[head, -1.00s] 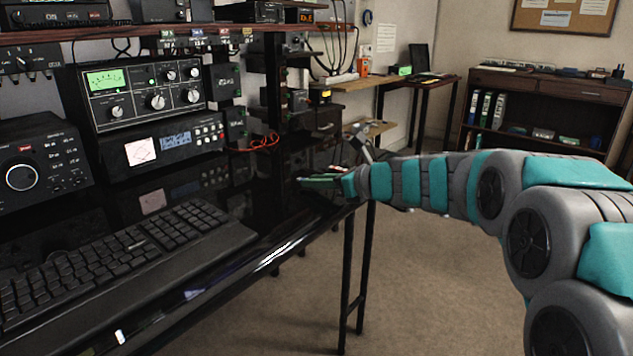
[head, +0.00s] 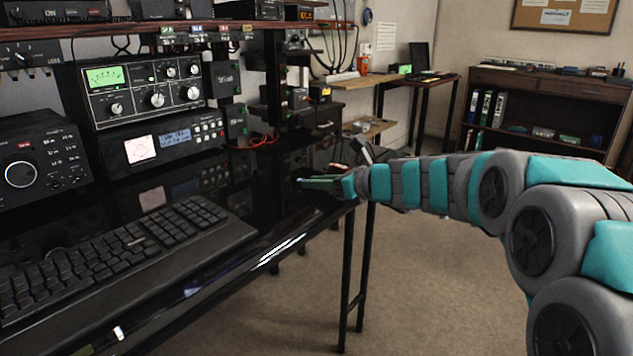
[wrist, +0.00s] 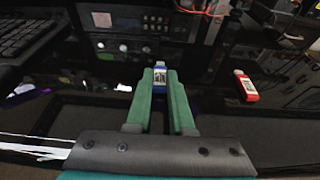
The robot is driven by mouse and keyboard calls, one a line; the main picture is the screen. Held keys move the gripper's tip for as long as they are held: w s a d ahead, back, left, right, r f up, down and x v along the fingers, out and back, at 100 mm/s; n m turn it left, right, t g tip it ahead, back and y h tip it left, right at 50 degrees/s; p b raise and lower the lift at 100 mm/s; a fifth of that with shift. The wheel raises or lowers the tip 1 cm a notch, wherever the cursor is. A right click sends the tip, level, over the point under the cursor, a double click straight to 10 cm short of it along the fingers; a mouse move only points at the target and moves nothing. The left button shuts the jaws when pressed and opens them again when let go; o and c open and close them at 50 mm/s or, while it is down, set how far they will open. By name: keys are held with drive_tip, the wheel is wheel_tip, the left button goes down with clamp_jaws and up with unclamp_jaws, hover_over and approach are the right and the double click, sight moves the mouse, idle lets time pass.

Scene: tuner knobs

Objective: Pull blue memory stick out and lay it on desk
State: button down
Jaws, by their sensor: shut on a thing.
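My gripper (wrist: 160,84) has two green fingers, closed on a small blue memory stick (wrist: 161,88) with a white label and a pale end. The stick points forward from between the fingertips in the wrist view. In the head view, my gripper (head: 312,182) is low over the right end of the glossy black desk (head: 240,262), with only a tiny pale tip showing ahead of it. I cannot tell whether the stick touches the desk. A red stick (wrist: 245,86) with a white end lies to the right in the wrist view, apart from the fingers.
A black keyboard (head: 120,250) covers the desk's left front. Radio units (head: 150,90) stand along the back, and red cables (head: 262,141) lie behind my gripper. The desk's front edge is close to my arm. Bare dark desk lies between keyboard and gripper.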

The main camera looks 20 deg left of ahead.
drive_tip(key=shift+f, duration=0.5)
drive_tip(key=shift+s+f, duration=0.1)
drive_tip(key=shift+f, duration=0.35)
drive_tip(key=c, duration=1)
unclamp_jaws()
drive_tip(key=shift+f+b, duration=0.15)
drive_tip(key=shift+b, duration=0.15)
drive_tip(key=shift+o, duration=0.3)
drive_tip(key=shift+f, duration=0.1)
drive_tip(key=shift+r+p, duration=0.2)
drive_tip(key=shift+p, duration=0.1)
drive_tip(key=shift+w+d+r+p, duration=0.1)
drive_tip(key=shift+r+p, duration=0.55)
drive_tip(key=shift+r, duration=0.05)
drive_tip(key=shift+w+d+r+p, duration=0.1)
drive_tip(key=shift+r+p, duration=0.55)
drive_tip(key=shift+a+r+p, duration=0.15)
drive_tip(key=shift+r+p, duration=0.25)
drive_tip(key=shift+r, duration=0.15)
drive_tip(key=shift+s, duration=0.1)
